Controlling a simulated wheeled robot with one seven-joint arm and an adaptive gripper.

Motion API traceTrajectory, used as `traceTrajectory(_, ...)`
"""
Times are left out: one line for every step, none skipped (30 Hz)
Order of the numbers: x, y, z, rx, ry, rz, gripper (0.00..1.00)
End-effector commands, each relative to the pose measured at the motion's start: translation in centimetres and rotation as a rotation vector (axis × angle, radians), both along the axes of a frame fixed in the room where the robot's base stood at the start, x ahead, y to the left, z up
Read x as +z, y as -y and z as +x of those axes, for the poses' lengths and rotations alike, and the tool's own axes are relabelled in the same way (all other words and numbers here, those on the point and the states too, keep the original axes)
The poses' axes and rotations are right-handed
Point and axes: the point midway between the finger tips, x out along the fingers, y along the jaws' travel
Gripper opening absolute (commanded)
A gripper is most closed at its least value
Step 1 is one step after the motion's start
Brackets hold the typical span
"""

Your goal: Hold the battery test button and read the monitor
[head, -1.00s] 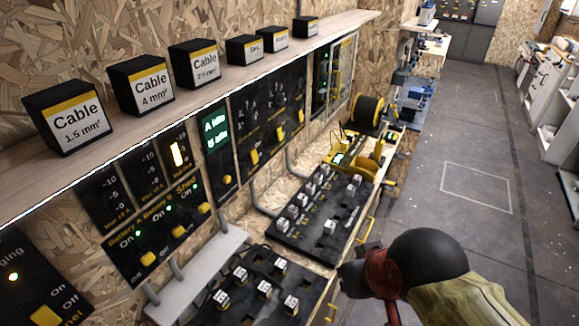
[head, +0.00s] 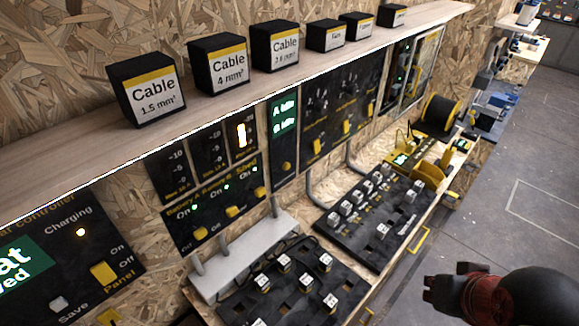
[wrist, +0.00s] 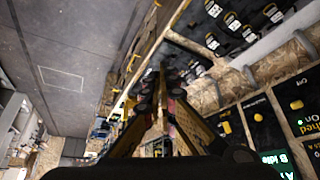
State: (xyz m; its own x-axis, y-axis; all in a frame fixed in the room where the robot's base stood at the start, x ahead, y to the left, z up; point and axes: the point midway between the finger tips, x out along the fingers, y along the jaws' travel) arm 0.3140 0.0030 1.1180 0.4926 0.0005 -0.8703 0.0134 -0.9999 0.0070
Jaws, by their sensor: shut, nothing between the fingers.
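The monitor panel (head: 270,139) is a narrow dark board on the wooden wall. Its green screen (head: 283,115) reads "A Idle" and "B Idle". A yellow button (head: 287,167), which appears to be the test button, sits low on that panel. Part of the green screen also shows at the bottom right of the wrist view (wrist: 279,160). My gripper (wrist: 163,74) is shut and empty in the wrist view, apart from the panel and button. In the head view only my dark arm parts show at the lower right; the fingertips cannot be made out.
A wooden shelf (head: 165,138) with several labelled cable boxes overhangs the panels. Switch panels (head: 210,188) flank the monitor, and a charging panel (head: 75,250) is at left. Dark boards (head: 370,219) with small blocks cover the bench below. Open floor (head: 530,170) lies to the right.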

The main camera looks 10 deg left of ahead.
Motion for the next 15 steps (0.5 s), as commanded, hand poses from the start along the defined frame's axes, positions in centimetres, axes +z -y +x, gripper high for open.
traceTrajectory(0.4, -0.3, 1.5, 0.013, 0.007, -0.005, 0.00)
traceTrajectory(0.5, -0.6, 2.6, 0.022, 0.017, -0.009, 0.00)
traceTrajectory(0.7, -1.0, 4.2, 0.038, 0.034, -0.015, 0.00)
traceTrajectory(0.8, -1.4, 5.6, 0.050, 0.048, -0.018, 0.00)
traceTrajectory(0.9, -1.9, 7.0, 0.063, 0.063, -0.021, 0.00)
traceTrajectory(0.9, -2.6, 8.9, 0.083, 0.084, -0.025, 0.00)
traceTrajectory(0.9, -3.3, 10.4, 0.100, 0.103, -0.027, 0.00)
traceTrajectory(0.8, -4.0, 11.8, 0.115, 0.118, -0.028, 0.00)
traceTrajectory(0.6, -5.0, 13.7, 0.139, 0.140, -0.030, 0.00)
traceTrajectory(0.4, -5.9, 15.0, 0.157, 0.158, -0.030, 0.00)
traceTrajectory(0.2, -6.8, 16.3, 0.174, 0.175, -0.028, 0.00)
traceTrajectory(-0.2, -8.0, 17.9, 0.199, 0.198, -0.025, 0.00)
traceTrajectory(-0.6, -9.1, 19.0, 0.221, 0.215, -0.022, 0.00)
traceTrajectory(-1.0, -10.2, 20.1, 0.240, 0.232, -0.018, 0.00)
traceTrajectory(-1.6, -11.7, 21.4, 0.268, 0.254, -0.010, 0.00)
